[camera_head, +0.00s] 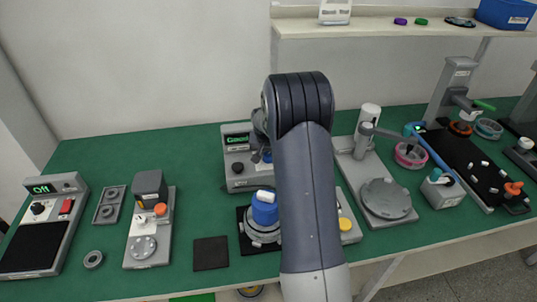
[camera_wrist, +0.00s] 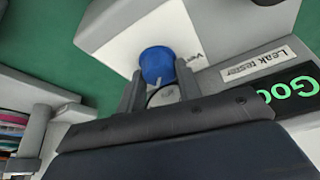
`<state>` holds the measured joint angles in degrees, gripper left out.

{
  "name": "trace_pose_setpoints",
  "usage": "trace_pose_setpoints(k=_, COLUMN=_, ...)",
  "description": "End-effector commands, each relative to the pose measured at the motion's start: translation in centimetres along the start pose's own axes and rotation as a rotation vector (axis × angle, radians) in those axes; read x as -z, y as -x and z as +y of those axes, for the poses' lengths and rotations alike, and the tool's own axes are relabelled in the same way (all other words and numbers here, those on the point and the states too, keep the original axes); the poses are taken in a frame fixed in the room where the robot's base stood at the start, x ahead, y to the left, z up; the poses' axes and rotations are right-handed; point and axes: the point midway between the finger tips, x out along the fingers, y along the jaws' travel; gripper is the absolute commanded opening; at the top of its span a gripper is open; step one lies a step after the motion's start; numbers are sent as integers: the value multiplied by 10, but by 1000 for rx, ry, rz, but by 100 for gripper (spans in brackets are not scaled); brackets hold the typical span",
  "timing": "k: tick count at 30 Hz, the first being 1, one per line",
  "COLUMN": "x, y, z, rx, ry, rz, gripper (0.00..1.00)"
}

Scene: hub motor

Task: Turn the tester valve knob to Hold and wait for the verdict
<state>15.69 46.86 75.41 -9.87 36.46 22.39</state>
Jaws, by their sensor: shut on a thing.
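The leak tester (camera_head: 238,178) is a grey box at the back middle of the green table. Its screen (camera_head: 236,139) reads "Good" in green; in the wrist view the screen (camera_wrist: 293,90) is cut off after "Goo". The blue valve knob (camera_wrist: 157,64) sits on the tester's white face, beside a partly hidden label beginning "Ve". My gripper (camera_wrist: 160,80) is shut on the knob, one finger on each side. In the head view my arm hides most of the gripper. I cannot tell which setting the knob points to.
A blue-topped hub part (camera_head: 265,208) sits in front of the tester, beside my arm. A grey press stand (camera_head: 385,199) is to the right. A dark square pad (camera_head: 210,253) lies front left. Table is bare between the left-hand devices and the tester.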

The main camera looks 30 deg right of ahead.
Motion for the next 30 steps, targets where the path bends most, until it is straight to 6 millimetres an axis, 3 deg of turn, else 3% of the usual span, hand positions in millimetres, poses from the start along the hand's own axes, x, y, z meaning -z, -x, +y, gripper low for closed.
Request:
trace_pose_setpoints(k=9, x=-1, y=-2, z=-1, rx=-64, ry=-153, rz=1, gripper=11)
trace_pose_setpoints(k=20, x=-1, y=0, z=-1, rx=-72, ry=-174, rz=0, gripper=11)
trace_pose_setpoints(k=21, x=-1, y=0, z=-1, rx=-72, ry=-174, rz=0, gripper=34)
trace_pose_setpoints(k=30, x=0, y=0, z=-1, rx=-72, ry=-173, rz=1, gripper=55)
